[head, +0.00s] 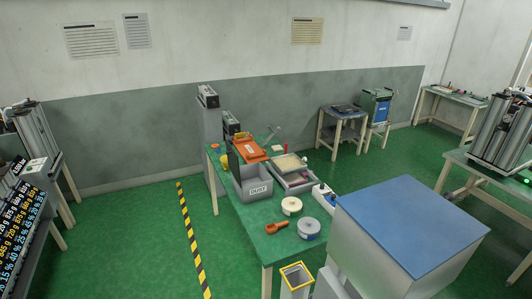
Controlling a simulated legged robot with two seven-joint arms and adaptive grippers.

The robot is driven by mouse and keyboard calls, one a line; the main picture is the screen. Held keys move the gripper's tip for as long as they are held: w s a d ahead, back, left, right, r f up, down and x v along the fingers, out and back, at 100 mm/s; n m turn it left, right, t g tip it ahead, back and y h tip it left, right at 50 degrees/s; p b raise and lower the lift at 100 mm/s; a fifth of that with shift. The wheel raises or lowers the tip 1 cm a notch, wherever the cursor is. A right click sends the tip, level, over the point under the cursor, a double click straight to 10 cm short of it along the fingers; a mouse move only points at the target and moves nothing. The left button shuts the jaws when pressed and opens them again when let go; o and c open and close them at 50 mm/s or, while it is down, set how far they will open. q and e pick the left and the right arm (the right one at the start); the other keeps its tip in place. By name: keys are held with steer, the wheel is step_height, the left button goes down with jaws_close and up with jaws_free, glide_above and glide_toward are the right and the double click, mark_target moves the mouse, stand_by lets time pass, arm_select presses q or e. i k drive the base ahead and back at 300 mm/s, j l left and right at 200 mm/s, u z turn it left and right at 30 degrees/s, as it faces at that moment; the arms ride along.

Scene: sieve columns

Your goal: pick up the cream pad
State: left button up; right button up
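A flat cream-coloured piece (287,163), which looks like the cream pad, lies in or on a grey tray (299,183) on the green-topped table (250,215). It is small in the picture, and I cannot tell exactly how it rests. A round cream roll or disc (291,205) lies nearer on the same table. Neither of my grippers shows in the head view.
A grey labelled bin (252,190), an orange case (250,149), an orange tool (277,227) and a grey-white roll (309,228) crowd the table. A large blue-topped cabinet (410,225) stands at right front. Green floor (130,230) is open on the left.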

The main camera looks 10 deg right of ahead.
mark_target(276, 149)
steer(key=u, duration=0.55)
steer(key=i+u, duration=0.45)
steer(key=i, duration=3.05)
steer(key=i+z, duration=0.25)
steer(key=i, duration=0.3)
steer(key=i+j+z, duration=0.25)
steer(key=i, duration=0.25)
steer(key=i+j+z, duration=0.2)
steer(key=i, duration=0.3)
